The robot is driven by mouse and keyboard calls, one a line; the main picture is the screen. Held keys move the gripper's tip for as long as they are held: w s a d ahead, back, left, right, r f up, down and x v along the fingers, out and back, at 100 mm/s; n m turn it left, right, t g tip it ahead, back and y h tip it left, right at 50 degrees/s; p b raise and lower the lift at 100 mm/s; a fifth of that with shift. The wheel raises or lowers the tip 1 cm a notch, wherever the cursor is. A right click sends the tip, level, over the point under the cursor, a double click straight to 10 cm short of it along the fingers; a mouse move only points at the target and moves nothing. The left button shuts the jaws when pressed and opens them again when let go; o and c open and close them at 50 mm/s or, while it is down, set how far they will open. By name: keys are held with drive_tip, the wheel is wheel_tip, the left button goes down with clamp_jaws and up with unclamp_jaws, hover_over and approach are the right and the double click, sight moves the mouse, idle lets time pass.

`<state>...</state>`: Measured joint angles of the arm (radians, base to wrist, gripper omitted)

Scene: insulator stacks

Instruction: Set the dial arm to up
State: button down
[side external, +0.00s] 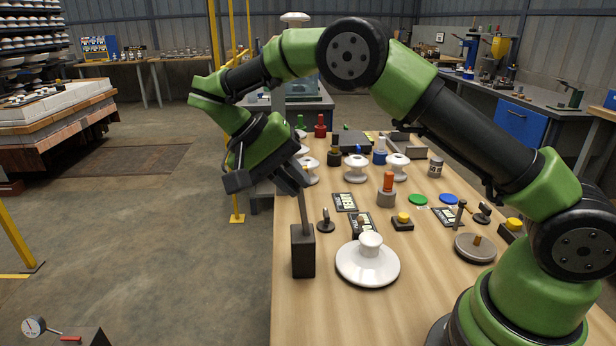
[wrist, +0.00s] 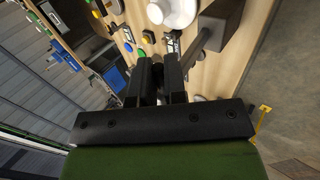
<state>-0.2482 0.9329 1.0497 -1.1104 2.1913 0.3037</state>
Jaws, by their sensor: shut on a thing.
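A dark upright block (side external: 303,252) stands at the left edge of the table. A thin grey rod (side external: 303,212), which I take to be the dial arm, rises from its top and is nearly upright, tipped slightly left. My gripper (side external: 298,185) is at the upper end of the rod, pointing down and to the right, and is shut on it. In the wrist view the rod (wrist: 196,52) runs from the block (wrist: 232,18) to my gripper (wrist: 160,72). The fingers hide the rod's end.
A white insulator disc (side external: 367,262) sits just right of the block. A small dark knob (side external: 325,222) and a panel (side external: 363,224) lie behind. Several insulators and coloured buttons fill the table beyond. A round dial gauge (side external: 33,327) shows at lower left. Left of the table is open floor.

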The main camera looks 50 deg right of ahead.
drive_tip(key=shift+w+a+f+g+h, duration=0.2)
drive_tip(key=shift+w+a+f, duration=0.05)
drive_tip(key=shift+w+a, duration=0.25)
drive_tip(key=shift+w+a+f+g+h, duration=0.25)
drive_tip(key=shift+w+a, duration=0.15)
drive_tip(key=shift+a, duration=0.1)
drive_tip(key=shift+a, duration=0.1)
drive_tip(key=c, duration=1.2)
unclamp_jaws()
drive_tip(key=shift+o, duration=0.2)
drive_tip(key=shift+d+r, duration=0.1)
drive_tip(key=shift+d, duration=0.1)
